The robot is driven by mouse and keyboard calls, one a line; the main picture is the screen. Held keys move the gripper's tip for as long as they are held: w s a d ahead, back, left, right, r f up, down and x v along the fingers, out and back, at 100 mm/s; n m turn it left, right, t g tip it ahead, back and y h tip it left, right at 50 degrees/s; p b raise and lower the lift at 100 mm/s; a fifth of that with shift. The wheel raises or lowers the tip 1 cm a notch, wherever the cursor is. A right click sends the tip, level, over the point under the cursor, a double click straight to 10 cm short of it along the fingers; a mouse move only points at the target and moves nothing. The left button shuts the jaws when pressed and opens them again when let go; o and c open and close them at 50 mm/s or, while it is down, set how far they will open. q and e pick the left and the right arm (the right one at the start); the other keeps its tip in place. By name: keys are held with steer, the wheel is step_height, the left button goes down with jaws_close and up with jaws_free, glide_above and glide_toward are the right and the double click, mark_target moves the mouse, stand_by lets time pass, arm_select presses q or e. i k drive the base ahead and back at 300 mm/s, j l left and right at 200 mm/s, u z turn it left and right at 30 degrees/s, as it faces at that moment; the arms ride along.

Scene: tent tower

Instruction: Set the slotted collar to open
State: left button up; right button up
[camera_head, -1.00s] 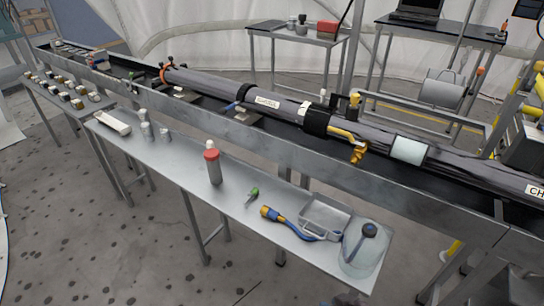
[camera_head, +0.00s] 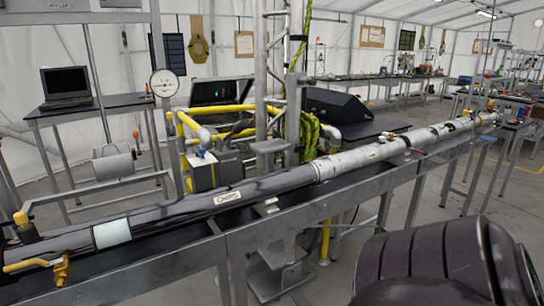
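No part is clearly recognisable as the slotted collar in this view. A long dark tube (camera_head: 165,210) lies along a metal trough, with a pale label and a white band (camera_head: 112,233) around it. At the left end are a yellow handle and a brass fitting (camera_head: 62,270). To the right the tube meets a silver-grey section (camera_head: 350,160) with several small fittings and dark openings, too small to make out. Neither gripper is in view.
The trough's metal side (camera_head: 290,228) runs across the view to the far right. Behind it stand a round gauge (camera_head: 164,83), yellow pipes (camera_head: 222,110) and a laptop (camera_head: 65,87) on a table. A large dark ribbed shape hides the lower right.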

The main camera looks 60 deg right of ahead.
mark_target(324, 178)
steer(key=z, duration=2.4)
